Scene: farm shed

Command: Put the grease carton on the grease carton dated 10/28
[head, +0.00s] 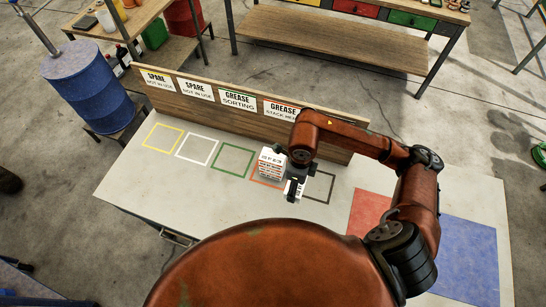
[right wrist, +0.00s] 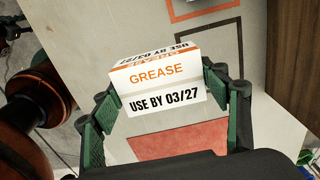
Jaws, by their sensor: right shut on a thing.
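My right gripper (head: 296,187) is shut on a white and orange grease carton (right wrist: 157,73) that reads USE BY 03/27 in the right wrist view. The gripper also shows there, its green pads (right wrist: 165,110) on either side of the carton. In the head view the held carton (head: 293,189) is just right of and in front of a stack of white and orange cartons (head: 268,169). The stack stands in the orange square under the sign GREASE STACK HERE; the date on its top carton is too small to read surely. My left gripper is not in view.
On the white table (head: 135,185), yellow (head: 146,143), white (head: 178,153) and green (head: 219,166) outlined squares are empty. A dark outlined square (head: 329,190) lies right of the stack, with red (head: 365,215) and blue (head: 470,250) patches further right. A wooden sign board (head: 240,123) stands behind.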

